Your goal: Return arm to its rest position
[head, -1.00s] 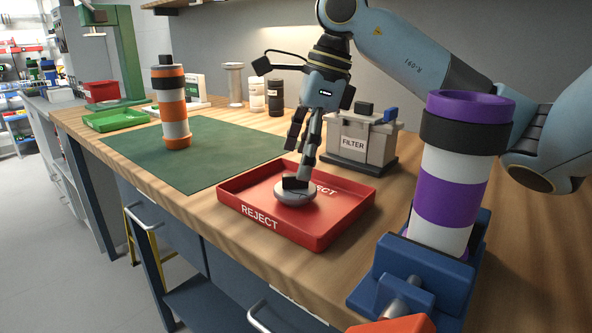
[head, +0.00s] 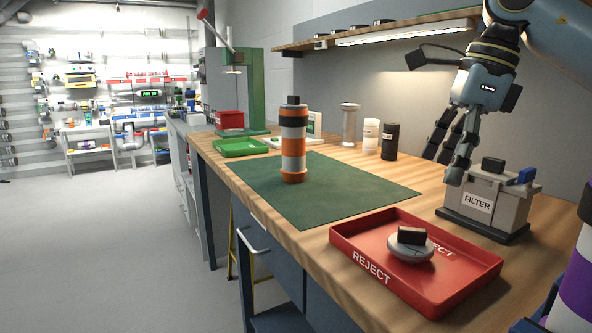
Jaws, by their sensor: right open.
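My right gripper (head: 451,160) is open and empty. It hangs above the bench at the right, in front of the filter box in the picture and clear above the red tray. The red REJECT tray (head: 345,243) lies on the bench. A round grey piece with a black block on top (head: 411,246) rests in it, apart from my fingers. My left gripper is not in view.
An orange-and-white tube (head: 293,140) stands upright on the green mat (head: 330,197). The FILTER box (head: 497,202) stands behind the tray. A purple-and-white tube (head: 575,290) is cut off at the right edge. A shelf (head: 380,33) overhangs the bench. Open floor lies left.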

